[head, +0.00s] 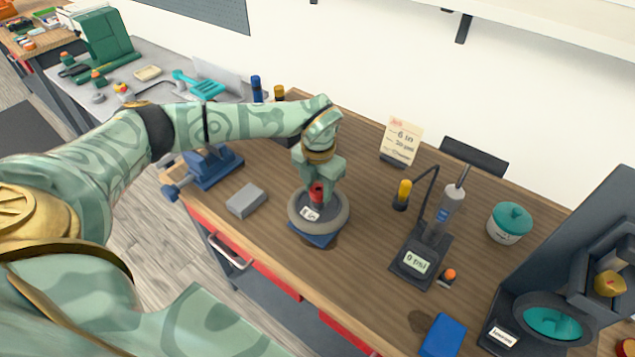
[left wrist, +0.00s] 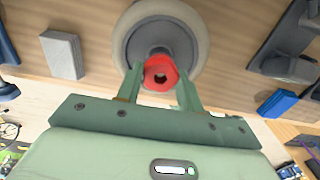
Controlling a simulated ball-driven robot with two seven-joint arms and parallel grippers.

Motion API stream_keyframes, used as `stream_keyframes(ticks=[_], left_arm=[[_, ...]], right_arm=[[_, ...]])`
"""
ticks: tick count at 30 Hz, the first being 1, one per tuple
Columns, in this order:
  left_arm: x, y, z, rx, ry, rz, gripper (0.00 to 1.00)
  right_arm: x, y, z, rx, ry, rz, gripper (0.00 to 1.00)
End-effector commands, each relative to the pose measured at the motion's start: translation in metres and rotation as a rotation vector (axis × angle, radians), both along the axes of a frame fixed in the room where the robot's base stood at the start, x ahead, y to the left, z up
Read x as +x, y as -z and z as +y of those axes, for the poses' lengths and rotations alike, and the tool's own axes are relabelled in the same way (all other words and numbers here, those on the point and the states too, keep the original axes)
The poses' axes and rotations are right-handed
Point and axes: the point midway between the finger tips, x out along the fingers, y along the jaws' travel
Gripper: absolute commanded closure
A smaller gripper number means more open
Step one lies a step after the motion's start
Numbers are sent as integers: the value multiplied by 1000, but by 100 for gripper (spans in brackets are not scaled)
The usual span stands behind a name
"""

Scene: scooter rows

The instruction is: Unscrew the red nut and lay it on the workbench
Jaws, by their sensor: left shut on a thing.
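The red nut (head: 318,190) sits at the middle of a grey wheel (head: 338,221) on the workbench (head: 365,260). A blue base (head: 314,239) shows under the wheel, with a small white label on the wheel's face. My left gripper (head: 317,188) reaches down from above and is shut on the red nut. In the left wrist view the nut (left wrist: 160,74) is between the two green fingers, in front of the wheel's hub (left wrist: 158,40). I cannot tell whether it is still threaded there. My right gripper is not in view.
A grey block (head: 246,200) and a blue vise (head: 212,167) are left of the wheel. A pump stand with a gauge (head: 416,262) is to the right. Bare bench lies between wheel and pump.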

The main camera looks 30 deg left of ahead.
Motion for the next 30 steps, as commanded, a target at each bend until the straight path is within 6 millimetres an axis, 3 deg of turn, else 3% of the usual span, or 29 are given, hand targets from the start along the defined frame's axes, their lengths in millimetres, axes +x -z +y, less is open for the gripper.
stream_keyframes(ticks=[6, 15, 16, 18, 26, 30], left_arm=[[2, -2, 2, 3, -213, -6, 85], [2, -1, 3, 4, -248, -8, 85], [2, -1, 3, 4, -248, -8, 55], [2, -1, 2, 4, -247, -7, 38], [1, -1, 1, 2, -244, -4, 38], [2, -11, 1, 1, -243, -5, 38]], right_arm=[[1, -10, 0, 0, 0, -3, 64], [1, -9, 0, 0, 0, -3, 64], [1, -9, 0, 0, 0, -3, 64], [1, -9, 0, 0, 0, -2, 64], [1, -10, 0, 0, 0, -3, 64], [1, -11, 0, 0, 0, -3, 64]])
